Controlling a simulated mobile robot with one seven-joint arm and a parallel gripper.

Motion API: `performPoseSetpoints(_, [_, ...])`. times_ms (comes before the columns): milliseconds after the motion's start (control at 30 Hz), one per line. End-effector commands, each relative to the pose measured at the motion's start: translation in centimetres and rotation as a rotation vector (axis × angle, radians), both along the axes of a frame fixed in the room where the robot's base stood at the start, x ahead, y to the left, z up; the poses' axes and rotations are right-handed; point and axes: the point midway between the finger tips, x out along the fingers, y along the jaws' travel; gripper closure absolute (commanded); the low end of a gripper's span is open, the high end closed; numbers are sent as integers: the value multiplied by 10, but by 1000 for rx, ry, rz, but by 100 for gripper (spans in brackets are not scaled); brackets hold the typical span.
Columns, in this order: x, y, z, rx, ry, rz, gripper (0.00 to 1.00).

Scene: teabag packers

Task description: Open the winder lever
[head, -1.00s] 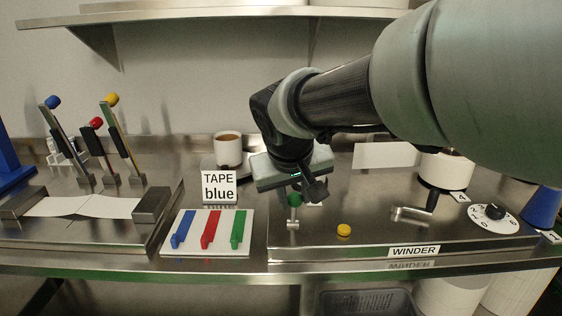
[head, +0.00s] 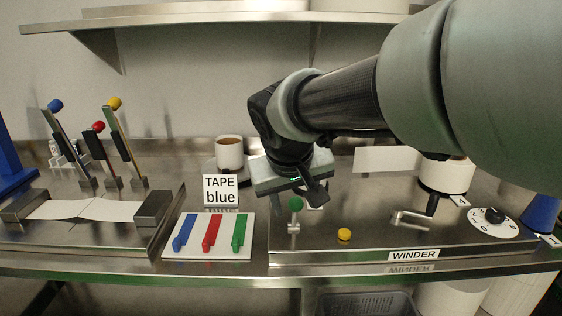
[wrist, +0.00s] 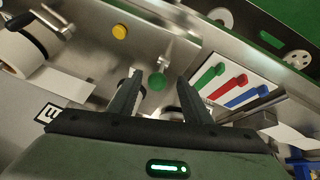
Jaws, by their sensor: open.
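A lever with a green ball knob (head: 295,204) stands upright on the steel winder deck, left of the yellow button. In the wrist view its green knob (wrist: 157,80) shows between the two dark fingers, near their tips. My gripper (head: 308,192) is open and empty, just above and behind the knob in the head view. I see no finger closed on the knob, and I cannot tell whether either touches it. The WINDER label (head: 413,255) is on the deck's front edge.
A yellow button (head: 344,234), a metal crank (head: 410,218) and a dial (head: 493,222) lie to the right. A board with blue, red and green switches (head: 208,252) is left. A TAPE blue sign (head: 220,190) and a cup (head: 229,152) stand behind it.

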Motion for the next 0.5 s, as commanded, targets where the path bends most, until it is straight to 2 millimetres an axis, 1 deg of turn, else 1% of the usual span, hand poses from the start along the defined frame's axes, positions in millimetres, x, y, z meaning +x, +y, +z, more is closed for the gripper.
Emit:
performPoseSetpoints(33, [-5,1,17,1,-5,1,56])
performPoseSetpoints(100, [-13,3,32,0,-4,2,56])
performPoseSetpoints(400, [-51,9,96,0,-1,3,56])
performPoseSetpoints(500, [-62,12,112,1,-1,2,56])
